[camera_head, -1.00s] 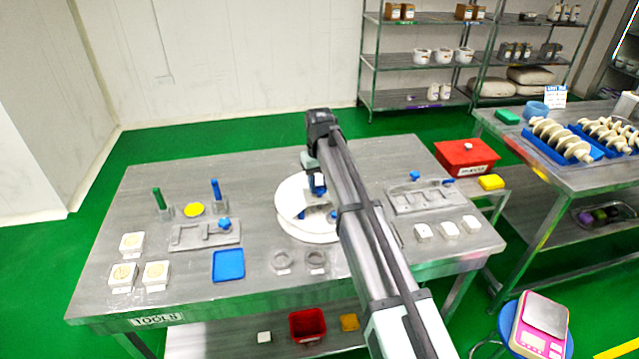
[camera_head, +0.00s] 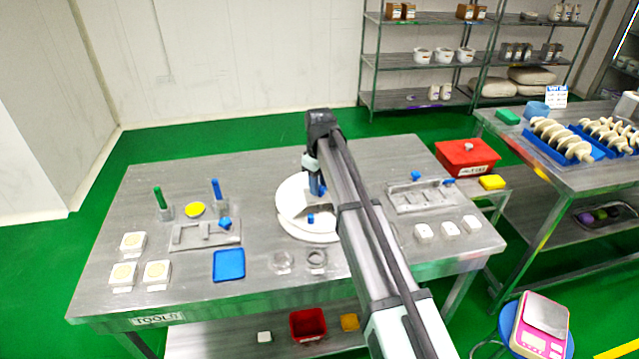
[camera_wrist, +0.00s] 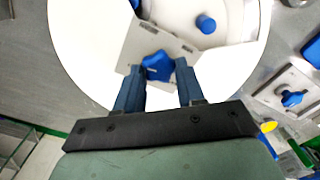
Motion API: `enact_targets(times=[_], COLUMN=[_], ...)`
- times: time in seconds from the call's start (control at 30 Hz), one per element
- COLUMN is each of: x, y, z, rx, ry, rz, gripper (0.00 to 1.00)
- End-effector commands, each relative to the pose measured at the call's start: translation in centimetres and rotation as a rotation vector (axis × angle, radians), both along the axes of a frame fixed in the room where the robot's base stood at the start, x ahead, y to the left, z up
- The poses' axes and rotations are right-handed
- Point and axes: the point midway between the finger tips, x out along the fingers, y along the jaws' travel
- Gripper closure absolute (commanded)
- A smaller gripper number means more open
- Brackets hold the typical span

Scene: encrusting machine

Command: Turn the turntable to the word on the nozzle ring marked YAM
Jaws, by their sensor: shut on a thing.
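The turntable (camera_head: 291,192) is a round white disc near the middle of the steel table, partly hidden by my arm. It also fills the top of the wrist view (camera_wrist: 78,40). A grey plate (camera_wrist: 140,40) lies on it, with a blue star-shaped knob (camera_wrist: 157,66) at the plate's near edge. A short blue peg (camera_wrist: 206,24) stands on the turntable; it also shows in the head view (camera_head: 311,218). My gripper (camera_wrist: 158,78) has its blue fingers on either side of the star knob, shut on it. No word YAM is readable in either view.
Two small rings (camera_head: 282,262) (camera_head: 316,260) lie in front of the turntable. A blue tray (camera_head: 229,265) is at front left. Grey fixtures with blue knobs stand left (camera_head: 205,235) and right (camera_head: 425,197). White blocks (camera_head: 449,229) sit at the right.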

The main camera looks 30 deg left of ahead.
Motion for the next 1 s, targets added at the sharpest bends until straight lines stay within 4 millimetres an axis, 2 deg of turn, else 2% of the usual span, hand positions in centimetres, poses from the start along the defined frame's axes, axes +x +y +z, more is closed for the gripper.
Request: enact_targets(times=[1.0], x=[-0.18], y=[0.01], z=[0.04], rx=[0.001], ry=[-0.001], rz=[0.508], gripper=[1.0])
